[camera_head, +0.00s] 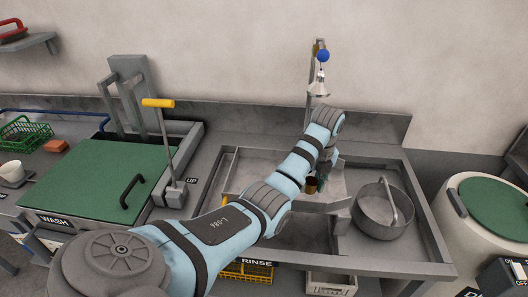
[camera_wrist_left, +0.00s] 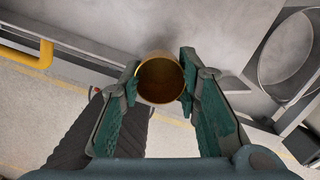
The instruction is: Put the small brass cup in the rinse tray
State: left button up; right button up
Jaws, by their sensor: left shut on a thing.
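My left gripper (camera_head: 315,184) reaches over the grey metal rinse basin (camera_head: 262,166), which has a RINSE label on its front. It is shut on the small brass cup (camera_head: 311,187), which is mostly hidden by my arm in the head view. In the left wrist view the cup (camera_wrist_left: 160,82) sits between the two green finger pads (camera_wrist_left: 159,88), its round open mouth facing the camera. Grey metal lies beyond it; I cannot tell whether the cup touches it. My right gripper is not in view.
A round grey pan (camera_head: 378,214) with a handle stands right of the gripper. A faucet with a blue knob (camera_head: 323,56) rises behind my wrist. The green-lidded WASH unit (camera_head: 95,180) is at left, with a yellow-handled lever (camera_head: 158,103). A white drum (camera_head: 470,235) stands at right.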

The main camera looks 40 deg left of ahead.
pick_arm(q)
jog(key=s+a, duration=0.1)
jog(key=a, duration=0.2)
jog(key=s+a+f, duration=0.1)
jog(key=a, duration=0.2)
jog(key=s+a, duration=0.1)
jog(key=a, duration=0.3)
jog(key=shift+a+f, duration=0.1)
jog(key=shift+f, duration=0.05)
jog(key=s+a+r, duration=0.2)
jog(key=s+a, duration=0.4)
jog(key=a, duration=0.7)
jog(key=w+d+p, duration=0.2)
jog(key=w+d, duration=0.8)
jog(key=d, duration=0.5)
jog(key=f+b, duration=0.1)
jog(key=f, duration=0.6)
jog(key=shift+w+a+b, duration=0.1)
jog(key=shift+a+b, duration=0.1)
jog(key=shift+b, duration=0.15)
jog(key=shift+f, duration=0.1)
jog(key=shift+f, duration=0.1)
jog(key=o, duration=1.1)
